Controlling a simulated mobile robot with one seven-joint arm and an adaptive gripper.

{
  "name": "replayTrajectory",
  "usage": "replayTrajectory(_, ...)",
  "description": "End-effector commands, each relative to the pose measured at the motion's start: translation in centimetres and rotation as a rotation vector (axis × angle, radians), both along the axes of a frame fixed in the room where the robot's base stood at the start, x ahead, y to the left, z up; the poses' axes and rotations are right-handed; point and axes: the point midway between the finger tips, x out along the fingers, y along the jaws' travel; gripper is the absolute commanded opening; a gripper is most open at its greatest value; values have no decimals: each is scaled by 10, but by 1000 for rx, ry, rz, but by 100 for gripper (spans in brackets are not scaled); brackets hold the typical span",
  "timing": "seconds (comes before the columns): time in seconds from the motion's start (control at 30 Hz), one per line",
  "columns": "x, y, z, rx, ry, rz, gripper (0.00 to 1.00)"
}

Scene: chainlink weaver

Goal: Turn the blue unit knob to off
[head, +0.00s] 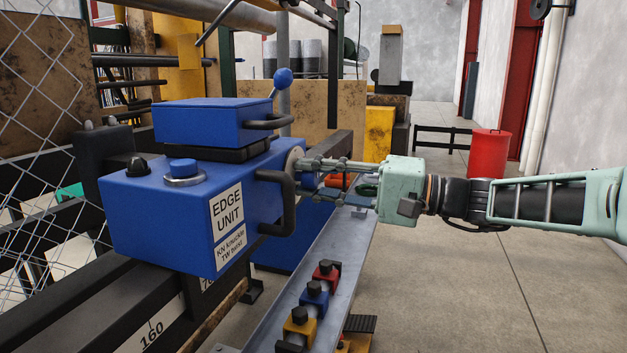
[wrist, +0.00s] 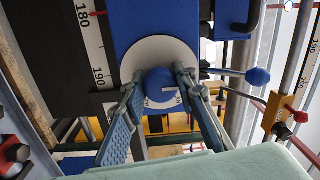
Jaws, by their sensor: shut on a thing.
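The blue unit knob (wrist: 161,86) sits at the centre of a round white dial (wrist: 150,50) in the wrist view. A short white line shows on the knob's face; the dial's small marks are too blurred to read. My gripper (wrist: 160,82) has one finger on each side of the knob and is shut on it. In the head view my gripper (head: 306,165) reaches in from the right to the side of the blue edge unit (head: 150,215). There the dial (head: 293,160) shows edge-on, and the knob is hidden behind the fingers.
A black handle (head: 285,205) juts from the unit just left of my fingers. A blue ball-ended lever (wrist: 257,76) stands right of the dial in the wrist view. A grey rail with coloured blocks (head: 314,293) runs below.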

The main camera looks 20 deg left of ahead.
Motion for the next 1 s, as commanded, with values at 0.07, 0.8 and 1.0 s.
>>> replayTrajectory(0.07, 0, 0, 1, 2, -3, -1, 2)
replayTrajectory(0.8, 7, -38, -1, -1, -1, -6, 44)
replayTrajectory(1.0, 12, -81, -3, 0, -1, -5, 44)
